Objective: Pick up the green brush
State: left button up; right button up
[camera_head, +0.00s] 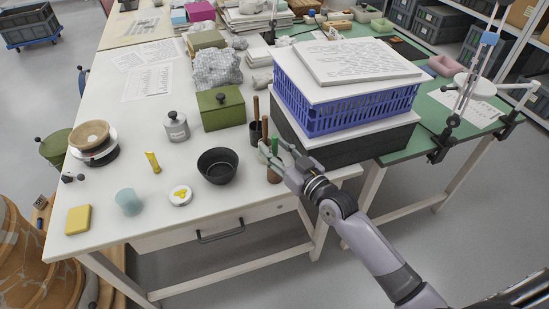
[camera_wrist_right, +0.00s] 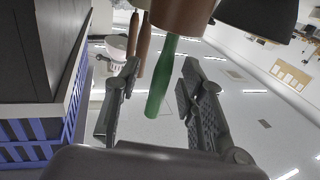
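The green brush (camera_head: 274,143) shows as a green handle near the table's front right edge in the head view. In the right wrist view its green handle (camera_wrist_right: 160,85) extends from a brown cylindrical piece (camera_wrist_right: 181,14); I cannot tell if that is a holder or part of the brush. My right gripper (camera_head: 273,151) is open at the handle. In the right wrist view its two fingers (camera_wrist_right: 158,97) stand on either side of the handle, with gaps visible on both sides. My left gripper is not in view.
A dark cup (camera_head: 255,134) with brown-handled tools stands just behind. A black bowl (camera_head: 217,167) is to the left. A blue crate (camera_head: 335,112) on a dark box stands close on the right. A green box (camera_head: 221,108) is farther back.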

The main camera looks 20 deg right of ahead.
jog(key=shift+w+a, duration=0.1)
jog(key=shift+w, duration=0.1)
jog(key=shift+c, duration=0.3)
grip_shut()
jog(key=shift+r, duration=0.15)
notch_tip(320, 180, up, 20)
jog(key=p, duration=0.3)
dwell(0.5)
